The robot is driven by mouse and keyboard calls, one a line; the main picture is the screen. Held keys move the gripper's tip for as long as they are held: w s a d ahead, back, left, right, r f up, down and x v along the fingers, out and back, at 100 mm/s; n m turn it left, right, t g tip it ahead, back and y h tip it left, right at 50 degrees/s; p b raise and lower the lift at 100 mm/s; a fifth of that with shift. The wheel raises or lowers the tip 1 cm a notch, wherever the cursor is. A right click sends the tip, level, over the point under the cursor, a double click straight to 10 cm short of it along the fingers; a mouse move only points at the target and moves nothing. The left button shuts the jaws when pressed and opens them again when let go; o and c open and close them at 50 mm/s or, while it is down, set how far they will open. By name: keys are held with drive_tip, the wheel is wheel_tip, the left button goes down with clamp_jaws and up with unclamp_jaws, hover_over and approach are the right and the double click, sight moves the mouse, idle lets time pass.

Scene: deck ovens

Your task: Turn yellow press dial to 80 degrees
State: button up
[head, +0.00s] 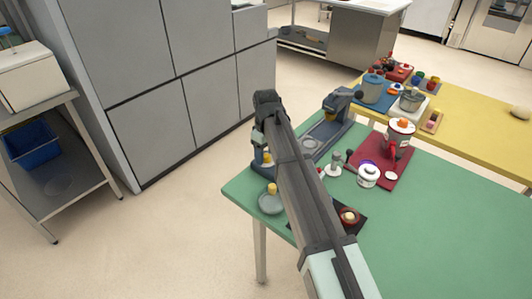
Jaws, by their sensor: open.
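A small yellow knob (268,157) shows on a dark blue device (262,169) at the left end of the green table, partly covered by my arm. I cannot tell for sure that it is the press dial, and its angle is too small to read. A second yellow knob (271,188) tops a grey rounded object (271,204) at the table's left corner. My arm reaches up across the table and bends down at its far end above the dark blue device. My gripper cannot be made out.
A blue-grey machine (337,110) stands behind my arm. A red mat (394,177) holds a red-and-white grinder-like device (399,136) and a white pot (368,175). The green table's right side (450,235) is clear.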

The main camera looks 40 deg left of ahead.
drive_tip(key=c, duration=1)
drive_tip(key=shift+m, duration=0.3)
drive_tip(key=m, duration=0.3)
drive_tip(key=shift+m, duration=0.3)
drive_tip(key=m, duration=0.3)
drive_tip(key=shift+m, duration=0.3)
drive_tip(key=m, duration=0.4)
drive_tip(key=shift+m, duration=2)
